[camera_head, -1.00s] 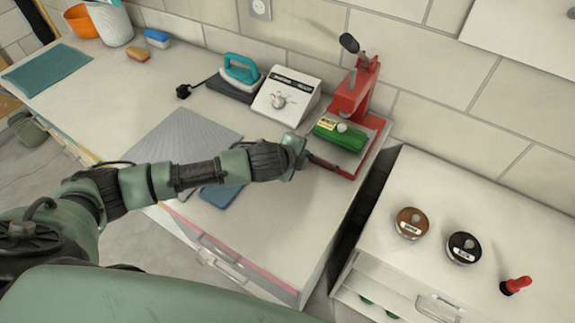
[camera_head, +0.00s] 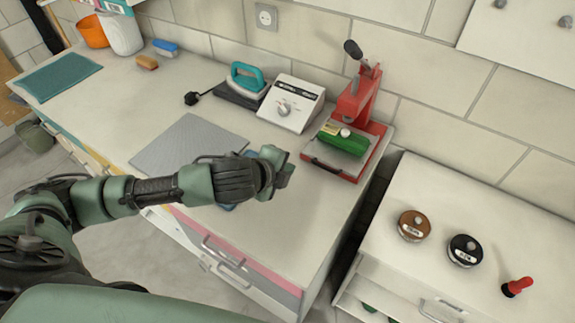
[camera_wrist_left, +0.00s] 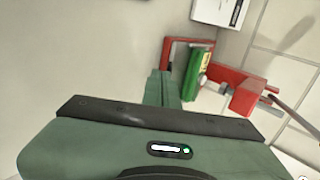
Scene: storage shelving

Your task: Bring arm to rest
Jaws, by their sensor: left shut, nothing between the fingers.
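My left arm reaches in from the left in the head view. Its gripper (camera_head: 280,172) is above the white countertop, in front of the red press and apart from it. In the left wrist view the gripper's fingers (camera_wrist_left: 160,88) are together with nothing between them. The red press (camera_head: 359,98) has a green block (camera_head: 343,143) on its base; the press also shows in the left wrist view (camera_wrist_left: 246,92). My right gripper is in neither view.
A white control box (camera_head: 290,103) and a teal iron (camera_head: 247,80) stand at the back. A grey mat (camera_head: 180,143) lies partly behind my arm. A lower white cabinet on the right holds a brown tin (camera_head: 413,225), a dark tin (camera_head: 465,250) and a red-handled stamp (camera_head: 517,287).

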